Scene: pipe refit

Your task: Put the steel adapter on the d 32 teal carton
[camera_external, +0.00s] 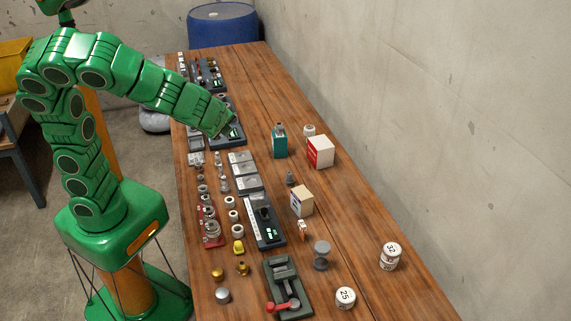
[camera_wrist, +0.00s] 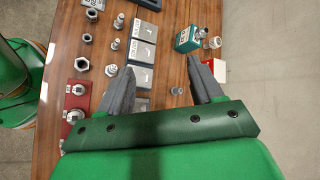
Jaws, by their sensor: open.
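A teal carton (camera_external: 280,145) stands upright on the right half of the bench. A grey metal fitting (camera_external: 280,129), possibly the steel adapter, appears to sit on top of it. The wrist view shows the teal carton (camera_wrist: 186,42) at upper right, with a fitting (camera_wrist: 204,32) at its top end; the carton's size mark is too small to read. My gripper (camera_wrist: 163,84) is open and empty, its fingers apart above the bench. In the external view my gripper (camera_external: 231,131) is left of the teal carton, apart from it.
A small grey fitting (camera_external: 290,178) and a cream carton (camera_external: 301,202) stand nearer. Grey trays (camera_external: 244,171) and several loose fittings fill the left half.

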